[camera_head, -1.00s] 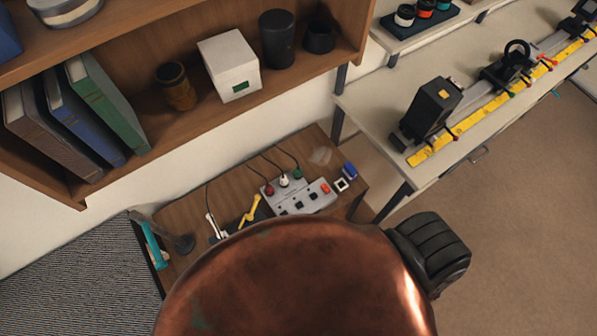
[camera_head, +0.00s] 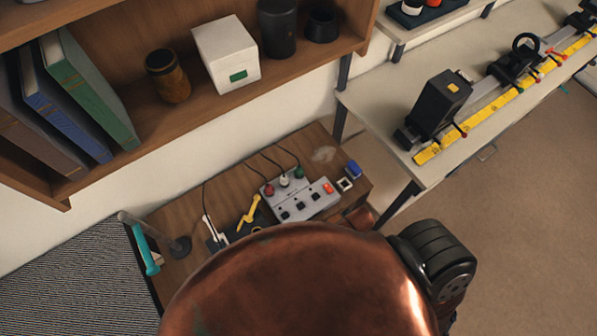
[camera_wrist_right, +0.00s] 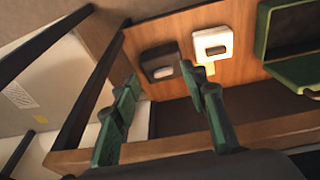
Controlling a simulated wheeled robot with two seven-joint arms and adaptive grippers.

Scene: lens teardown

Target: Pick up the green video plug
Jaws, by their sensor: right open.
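The green video plug (camera_head: 299,172) sits at the back right of the grey switch box (camera_head: 302,201) on the small wooden desk, with a dark cable running from it. A white plug (camera_head: 284,180) and a red plug (camera_head: 268,190) stand in a row to its left. My right gripper (camera_wrist_right: 158,76) shows in the right wrist view with its two green fingers apart and nothing between them. It faces a wooden surface. I cannot make out the green plug in that view. My left gripper is not in view.
A blue item (camera_head: 352,169) and a white square item (camera_head: 344,184) lie right of the box. A shelf (camera_head: 215,115) overhangs behind; a bench (camera_head: 400,100) stands at right.

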